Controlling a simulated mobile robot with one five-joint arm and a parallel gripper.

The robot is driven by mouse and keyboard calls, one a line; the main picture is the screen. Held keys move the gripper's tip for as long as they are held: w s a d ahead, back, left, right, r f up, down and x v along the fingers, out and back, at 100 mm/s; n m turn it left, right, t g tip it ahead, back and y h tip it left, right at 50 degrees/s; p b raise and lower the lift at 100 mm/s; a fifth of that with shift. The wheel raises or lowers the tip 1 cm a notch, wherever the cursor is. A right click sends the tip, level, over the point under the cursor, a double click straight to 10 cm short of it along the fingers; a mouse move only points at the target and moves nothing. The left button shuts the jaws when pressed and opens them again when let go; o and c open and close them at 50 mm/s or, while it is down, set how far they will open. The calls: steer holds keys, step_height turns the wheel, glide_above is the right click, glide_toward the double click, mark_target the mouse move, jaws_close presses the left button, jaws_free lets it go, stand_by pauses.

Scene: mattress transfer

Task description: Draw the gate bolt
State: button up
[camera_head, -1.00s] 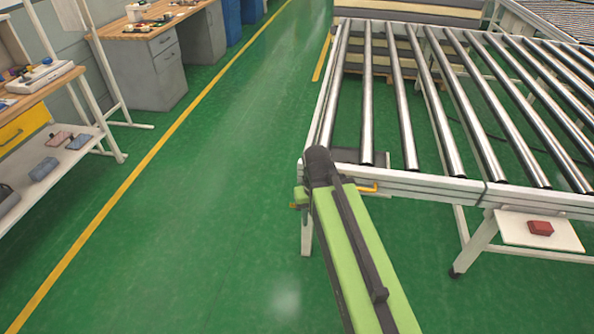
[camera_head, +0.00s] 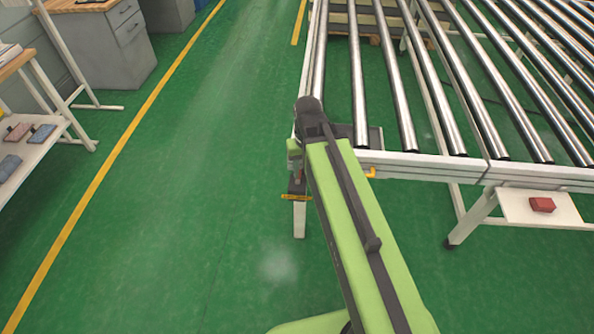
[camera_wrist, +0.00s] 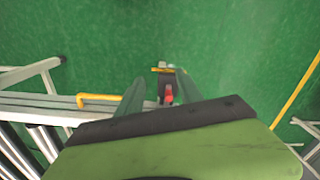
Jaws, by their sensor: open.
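My gripper (camera_wrist: 160,80) is open in the wrist view, with its two green fingers apart. Between and just beyond the fingers is a dark bracket with a red piece (camera_wrist: 168,94) on it and a yellow bar (camera_wrist: 162,70) across its far end. I cannot tell whether the fingers touch the red piece or which part is the gate bolt. In the head view the yellow bar (camera_head: 295,197) shows at the corner of the roller table, and my arm hides most of the bracket. A yellow handle (camera_wrist: 95,99) sits on the table's frame; it also shows in the head view (camera_head: 371,173).
The roller table (camera_head: 430,163) fills the right side, with a red block (camera_head: 542,205) on a white shelf (camera_head: 565,210) below it. A workbench shelf (camera_head: 45,150) stands at the far left. The green floor (camera_head: 190,190) between is clear.

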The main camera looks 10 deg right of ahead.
steer(key=w+r+m+p, duration=0.1)
steer(key=w+r, duration=0.1)
steer(key=w, duration=1.1)
steer(key=f+b, duration=0.5)
steer(key=f, duration=0.1)
steer(key=f+b, duration=1.2)
steer(key=shift+s+d, duration=0.15)
steer(key=shift+s, duration=0.15)
steer(key=shift+r, duration=0.1)
jaws_close()
